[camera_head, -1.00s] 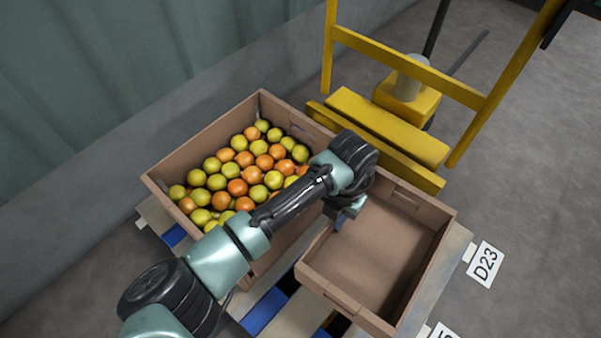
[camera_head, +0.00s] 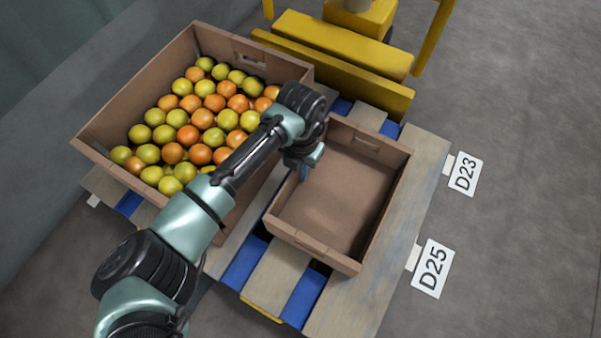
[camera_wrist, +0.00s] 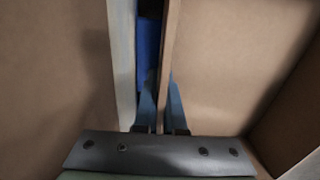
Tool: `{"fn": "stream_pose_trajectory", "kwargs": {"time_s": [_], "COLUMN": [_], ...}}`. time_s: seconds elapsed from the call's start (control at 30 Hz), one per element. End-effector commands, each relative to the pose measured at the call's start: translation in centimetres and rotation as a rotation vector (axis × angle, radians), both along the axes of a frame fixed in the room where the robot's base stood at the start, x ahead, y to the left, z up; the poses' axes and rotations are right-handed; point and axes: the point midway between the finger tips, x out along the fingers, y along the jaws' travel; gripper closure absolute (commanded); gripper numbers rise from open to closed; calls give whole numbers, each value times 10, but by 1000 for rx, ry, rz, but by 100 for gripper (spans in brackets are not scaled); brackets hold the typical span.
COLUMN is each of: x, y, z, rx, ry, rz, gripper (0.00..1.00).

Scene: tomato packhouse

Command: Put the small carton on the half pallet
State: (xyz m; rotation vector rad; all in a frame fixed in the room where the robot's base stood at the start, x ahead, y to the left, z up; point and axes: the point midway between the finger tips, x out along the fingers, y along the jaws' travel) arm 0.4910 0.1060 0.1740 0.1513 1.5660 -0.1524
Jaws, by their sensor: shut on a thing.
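The small carton (camera_head: 341,257) is an empty open brown box over the right part of the half pallet (camera_head: 390,255). It looks level, its sides roughly in line with the pallet boards; I cannot tell whether its base touches them. My gripper (camera_head: 304,171) is shut on the carton's left wall, near the large carton. In the wrist view, my gripper's blue fingers (camera_wrist: 161,105) straddle the thin upright wall of the small carton (camera_wrist: 230,60). The half pallet has pale wooden boards and blue parts.
A large carton (camera_head: 105,118) full of orange and yellow-green tomatoes stands on the pallet's left part, a narrow gap from the small carton. A yellow truck frame (camera_head: 340,65) is at the far end. Floor signs D23 (camera_head: 465,174) and D25 (camera_head: 433,268) lie to the right.

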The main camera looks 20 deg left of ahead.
Motion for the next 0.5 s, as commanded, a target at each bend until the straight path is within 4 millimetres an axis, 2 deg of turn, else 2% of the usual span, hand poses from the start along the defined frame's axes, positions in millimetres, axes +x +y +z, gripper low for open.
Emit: {"fn": "stream_pose_trajectory", "kwargs": {"time_s": [0.03,0.43,0.47,0.5], "x": [0,1,1,1], "y": [0,0,0,0], "z": [-8,-9,-9,-9], "rx": [0,0,0,0], "ry": [-1,-2,-2,-2], "rz": [0,1,1,1], "gripper": [100,100,87,80]}}
